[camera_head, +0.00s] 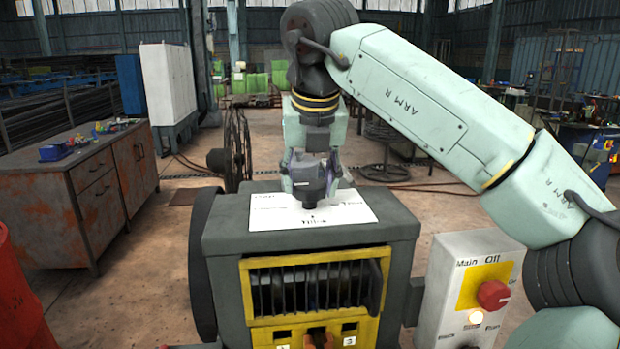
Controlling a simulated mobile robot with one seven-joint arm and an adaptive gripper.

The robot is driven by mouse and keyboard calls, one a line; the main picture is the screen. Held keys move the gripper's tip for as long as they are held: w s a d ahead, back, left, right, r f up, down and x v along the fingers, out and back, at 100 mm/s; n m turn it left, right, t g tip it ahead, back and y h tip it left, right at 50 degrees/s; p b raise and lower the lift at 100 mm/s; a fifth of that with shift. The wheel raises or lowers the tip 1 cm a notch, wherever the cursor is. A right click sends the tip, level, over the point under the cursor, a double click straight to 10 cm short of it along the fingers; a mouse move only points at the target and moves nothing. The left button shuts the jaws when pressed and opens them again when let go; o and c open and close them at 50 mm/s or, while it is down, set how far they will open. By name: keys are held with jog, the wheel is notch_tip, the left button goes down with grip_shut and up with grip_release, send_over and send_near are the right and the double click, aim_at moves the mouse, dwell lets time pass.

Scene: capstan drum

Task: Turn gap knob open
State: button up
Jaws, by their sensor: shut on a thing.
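The gap knob (309,188) is a dark grey knob on a white label plate (268,216) on top of the grey machine housing (229,232). The plate carries small black print around the knob, too small to read surely. My gripper (312,178) comes straight down from above and is shut on the knob, with one finger on its left and one on its right. The knob's far side and much of its top are hidden by the gripper, so its exact angle is hard to tell.
A yellow-framed slotted opening (316,287) is on the machine's front. A control box (458,300) with a red rotary switch (493,294) and a lit lamp stands at right, close to my arm. A rusty cabinet (85,185) is at left, with a red drum (20,300) nearer.

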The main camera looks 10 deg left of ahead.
jog(key=o, duration=1.1)
jog(key=shift+o, duration=0.2)
jog(key=v, duration=0.7)
jog(key=shift+s+r, duration=0.15)
jog(key=shift+r, duration=0.1)
